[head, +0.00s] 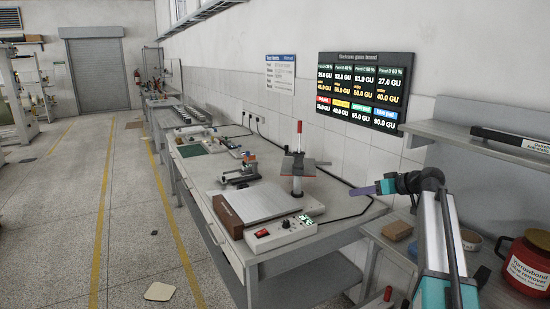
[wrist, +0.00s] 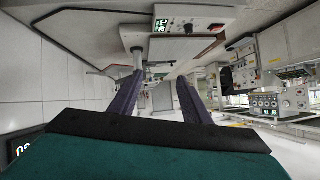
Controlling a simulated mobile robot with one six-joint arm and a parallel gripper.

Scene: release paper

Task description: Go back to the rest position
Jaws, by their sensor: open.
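My gripper (head: 357,191) is raised at the right of the head view, over the right end of the long bench and pointing left. In the wrist view my gripper (wrist: 158,85) shows two purple fingers set apart, with nothing held between them. The fingers look clear of the bench and its equipment. My arm (head: 440,235) stands upright at the right, bent at the top toward the bench.
The long bench (head: 195,165) carries a flat grey plate with a brown front (head: 262,203), a control box (head: 281,232) and a red-handled stand (head: 298,170). At right are a red tub (head: 526,265) and a shelf (head: 490,140). A pale sheet (head: 160,291) lies on open floor.

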